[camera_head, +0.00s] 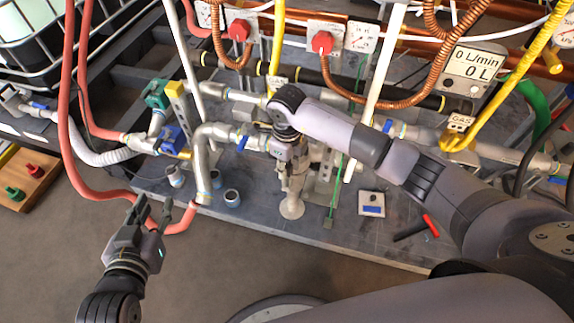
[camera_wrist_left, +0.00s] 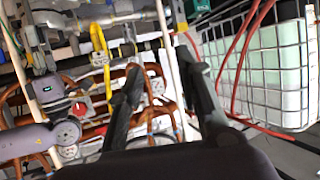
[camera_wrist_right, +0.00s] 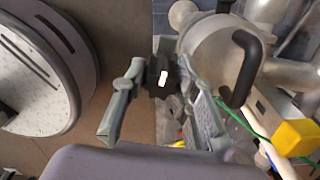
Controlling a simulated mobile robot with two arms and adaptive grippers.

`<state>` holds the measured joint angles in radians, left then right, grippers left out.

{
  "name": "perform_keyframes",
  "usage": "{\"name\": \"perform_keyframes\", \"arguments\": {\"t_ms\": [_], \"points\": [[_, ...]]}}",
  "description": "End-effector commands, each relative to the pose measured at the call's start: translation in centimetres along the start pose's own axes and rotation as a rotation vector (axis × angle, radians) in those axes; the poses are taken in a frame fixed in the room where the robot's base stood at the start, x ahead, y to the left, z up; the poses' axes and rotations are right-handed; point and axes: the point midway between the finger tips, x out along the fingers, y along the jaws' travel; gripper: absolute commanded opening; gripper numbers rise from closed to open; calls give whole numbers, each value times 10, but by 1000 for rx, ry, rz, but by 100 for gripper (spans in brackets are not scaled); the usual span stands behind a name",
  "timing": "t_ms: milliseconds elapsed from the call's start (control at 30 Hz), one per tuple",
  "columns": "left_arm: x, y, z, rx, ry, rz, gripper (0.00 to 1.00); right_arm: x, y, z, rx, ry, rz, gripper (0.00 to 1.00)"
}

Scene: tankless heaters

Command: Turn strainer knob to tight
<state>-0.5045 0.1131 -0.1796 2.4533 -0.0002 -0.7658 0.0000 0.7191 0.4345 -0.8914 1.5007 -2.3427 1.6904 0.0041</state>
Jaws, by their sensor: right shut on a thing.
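A black knob (camera_wrist_right: 158,84) with a white mark sits on a grey metal strainer body (camera_wrist_right: 210,48) in the right wrist view. My right gripper (camera_wrist_right: 160,72) has one finger on each side of this knob and is shut on it. In the head view my right gripper (camera_head: 291,165) is over the pipework at the middle, and its wrist hides the knob. The white mark points along the gripper's length. My left gripper (camera_head: 165,208) is open and empty over the floor in front of the skid's left part. Its spread fingers also show in the left wrist view (camera_wrist_left: 158,68).
A black lever handle (camera_wrist_right: 243,68) stands close right of the right gripper. Blue-handled valves (camera_head: 172,136), a red hose (camera_head: 66,120) and a white pipe (camera_head: 383,75) surround the arms. A red-handled tool (camera_head: 412,232) lies on the skid. The floor in front is clear.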

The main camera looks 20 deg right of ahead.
Motion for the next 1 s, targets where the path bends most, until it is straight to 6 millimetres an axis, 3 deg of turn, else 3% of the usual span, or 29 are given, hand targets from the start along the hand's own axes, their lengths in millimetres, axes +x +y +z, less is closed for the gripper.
{"name": "perform_keyframes", "arguments": {"t_ms": [200,467,667,867,1000], "points": [[-1,-1,4,0,-27,-1,32,-1,0,0,21,1,-1,0],[-18,-8,46,-1,-256,-17,32,-3,-1,0,148,1,-2,0],[-53,-14,96,-8,-549,-33,32,-4,0,0,319,2,-2,0],[-111,-20,141,-19,-873,-51,32,-4,0,0,510,1,-1,0],[-113,-20,130,-19,-865,-50,32,-4,0,0,643,0,-1,0]]}}
